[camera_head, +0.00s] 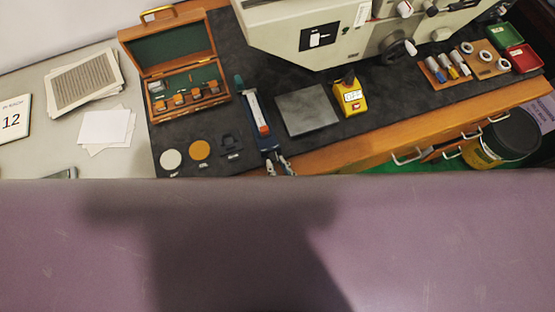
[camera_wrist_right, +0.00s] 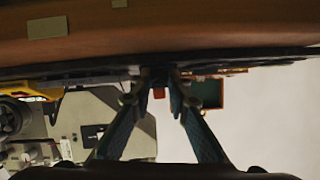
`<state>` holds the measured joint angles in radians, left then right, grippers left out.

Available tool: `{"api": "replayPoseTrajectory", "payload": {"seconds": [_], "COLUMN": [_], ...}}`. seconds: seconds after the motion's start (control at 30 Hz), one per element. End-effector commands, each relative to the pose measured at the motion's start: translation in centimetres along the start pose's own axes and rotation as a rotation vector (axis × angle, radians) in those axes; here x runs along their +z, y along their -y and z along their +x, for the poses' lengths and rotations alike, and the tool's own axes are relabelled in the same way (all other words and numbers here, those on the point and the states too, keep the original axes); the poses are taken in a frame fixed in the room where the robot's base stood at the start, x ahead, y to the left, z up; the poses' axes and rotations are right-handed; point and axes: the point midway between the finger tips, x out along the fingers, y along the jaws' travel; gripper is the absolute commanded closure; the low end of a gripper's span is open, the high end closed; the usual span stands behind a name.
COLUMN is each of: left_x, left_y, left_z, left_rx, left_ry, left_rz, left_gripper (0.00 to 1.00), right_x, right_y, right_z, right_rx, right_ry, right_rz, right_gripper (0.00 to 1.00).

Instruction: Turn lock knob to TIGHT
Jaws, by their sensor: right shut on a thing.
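A blue stand (camera_head: 253,108) with a white and red-orange gauge (camera_head: 262,128) lies on the dark mat, its long side running front to back. My right gripper (camera_head: 277,162) is at the near end of this stand, at the bench's front edge. It is shut on a small part there, which looks to be the lock knob; the fingers hide it and its TIGHT marking cannot be read. In the right wrist view the fingers (camera_wrist_right: 159,76) come close together, with a small red-orange piece (camera_wrist_right: 158,92) showing between them. My left gripper is not in view.
An open wooden case (camera_head: 173,60) stands at the left. A grey plate (camera_head: 306,110), a yellow device (camera_head: 350,95) and a large grey machine (camera_head: 300,38) stand to the right. Discs lie nearby. A purple surface (camera_head: 430,245) fills the lower half.

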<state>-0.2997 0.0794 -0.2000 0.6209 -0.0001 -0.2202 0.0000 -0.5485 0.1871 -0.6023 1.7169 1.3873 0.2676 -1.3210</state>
Motion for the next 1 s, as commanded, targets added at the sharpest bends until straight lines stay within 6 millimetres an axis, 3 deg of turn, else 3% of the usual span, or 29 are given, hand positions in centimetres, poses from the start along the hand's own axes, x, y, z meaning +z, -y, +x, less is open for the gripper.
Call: {"api": "replayPoseTrajectory", "payload": {"seconds": [0.6, 1.0], "left_x": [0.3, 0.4], "left_y": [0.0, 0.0], "left_z": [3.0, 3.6], "left_rx": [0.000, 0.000], "left_ry": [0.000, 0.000], "left_rz": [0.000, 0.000], "left_gripper": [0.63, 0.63], "right_x": [0.4, 0.1], "right_y": [-0.5, -0.5], "right_z": [0.1, 0.1], "right_rx": [-0.156, -0.184], "right_ry": [-0.010, -0.012], "right_rz": [0.370, 0.443], "right_gripper": [1.00, 1.00]}}
